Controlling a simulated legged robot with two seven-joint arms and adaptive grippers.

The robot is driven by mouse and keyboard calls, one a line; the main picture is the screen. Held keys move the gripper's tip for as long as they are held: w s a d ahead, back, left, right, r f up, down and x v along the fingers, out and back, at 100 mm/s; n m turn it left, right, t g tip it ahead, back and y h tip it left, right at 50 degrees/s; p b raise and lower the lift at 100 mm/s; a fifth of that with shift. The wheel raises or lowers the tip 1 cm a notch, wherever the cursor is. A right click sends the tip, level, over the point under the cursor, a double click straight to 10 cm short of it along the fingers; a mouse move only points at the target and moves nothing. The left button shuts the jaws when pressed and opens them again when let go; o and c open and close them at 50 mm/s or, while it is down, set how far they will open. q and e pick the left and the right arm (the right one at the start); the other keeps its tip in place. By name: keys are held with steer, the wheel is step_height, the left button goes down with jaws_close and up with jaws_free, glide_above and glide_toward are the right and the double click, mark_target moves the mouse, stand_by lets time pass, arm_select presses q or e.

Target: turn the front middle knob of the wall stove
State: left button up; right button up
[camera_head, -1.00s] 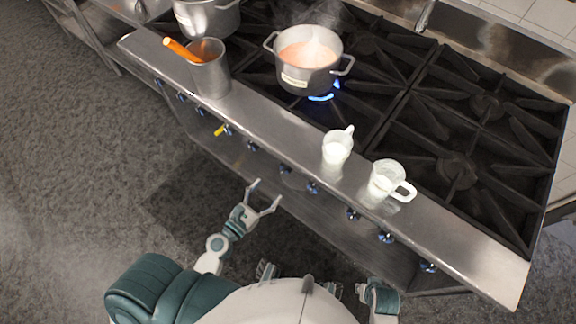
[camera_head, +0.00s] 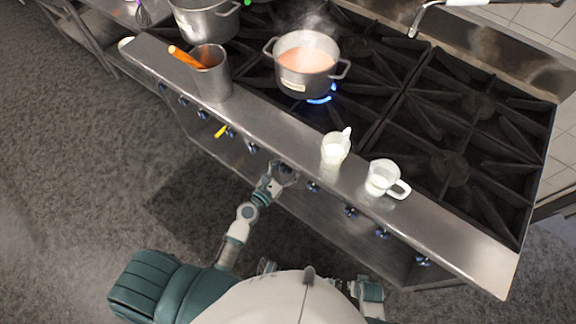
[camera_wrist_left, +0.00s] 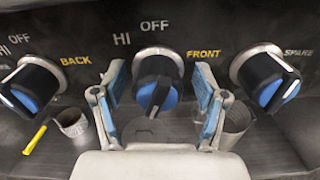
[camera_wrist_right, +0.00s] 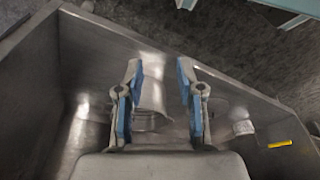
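The wall stove (camera_head: 330,185) has a row of black and blue knobs along its steel front. My left gripper (camera_head: 283,172) is at this front, near the middle of the row. In the left wrist view, one knob (camera_wrist_left: 157,85) sits between the open fingers of my left gripper (camera_wrist_left: 161,97), with a visible gap on each side. "OFF" and "HI" are printed above it and "FRONT" to its right. The gripper hides this knob in the head view.
Neighbouring knobs (camera_wrist_left: 30,85) (camera_wrist_left: 266,78) flank the left gripper. A steaming pot (camera_head: 305,65) stands over a blue flame. A yellow object (camera_head: 221,131) is by the knobs.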

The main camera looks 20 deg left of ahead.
arm_select(q)
steer(key=shift+a, duration=0.3)
steer(key=c, duration=1.1)
steer(key=shift+o, duration=0.2)
steer(key=shift+d, duration=0.1)
arm_select(e)
steer(key=shift+a, duration=0.2)
